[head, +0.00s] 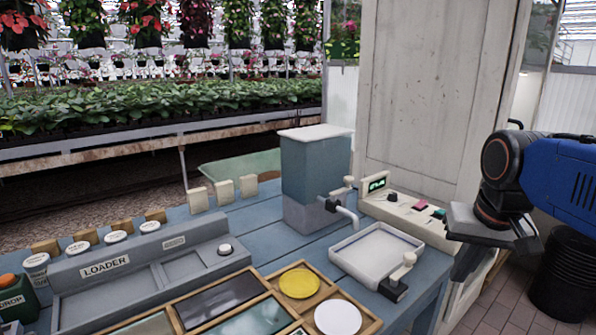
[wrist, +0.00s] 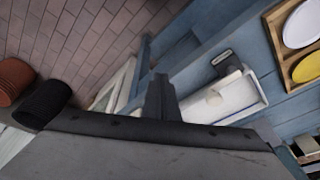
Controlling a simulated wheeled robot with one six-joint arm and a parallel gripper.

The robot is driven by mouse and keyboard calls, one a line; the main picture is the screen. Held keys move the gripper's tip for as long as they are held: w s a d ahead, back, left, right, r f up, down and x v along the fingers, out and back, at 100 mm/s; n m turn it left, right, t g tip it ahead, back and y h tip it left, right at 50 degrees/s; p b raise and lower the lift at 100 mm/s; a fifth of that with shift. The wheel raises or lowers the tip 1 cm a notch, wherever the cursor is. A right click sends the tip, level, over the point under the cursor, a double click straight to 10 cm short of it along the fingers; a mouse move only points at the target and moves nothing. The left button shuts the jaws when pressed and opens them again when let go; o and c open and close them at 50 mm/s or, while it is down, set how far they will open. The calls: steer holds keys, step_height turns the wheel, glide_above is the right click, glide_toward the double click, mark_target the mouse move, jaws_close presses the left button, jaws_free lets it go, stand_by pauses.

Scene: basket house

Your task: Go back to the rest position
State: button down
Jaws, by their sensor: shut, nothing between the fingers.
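My gripper (head: 466,264) hangs at the right of the head view, beyond the right edge of the blue table (head: 262,244). Its fingers point down and are together, with nothing between them. In the wrist view the dark closed fingers (wrist: 160,92) stick up from the gripper body at the bottom. They touch nothing that I can see. The white tray (head: 376,254) with a small lever block at its front corner is left of my gripper; it also shows in the wrist view (wrist: 240,96).
A blue dispenser (head: 310,170) with a tap stands at the table's back. A control panel (head: 405,212) lies close to my gripper. A wooden tray with yellow (head: 299,283) and white discs and a grey loader (head: 150,275) are further left. A black bin (head: 566,270) stands right.

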steer(key=s+a+f+n+t, duration=0.1)
steer(key=s+a+f+n, duration=0.1)
steer(key=s+f, duration=0.6)
step_height(320, 180, down, 3)
steer(key=shift+a+r+n+t, duration=0.1)
steer(key=shift+a+n+t, duration=0.15)
steer(key=shift+n, duration=0.25)
steer(key=c, duration=2.4)
jaws_free()
steer(key=shift+s, duration=0.1)
steer(key=shift+c, duration=0.2)
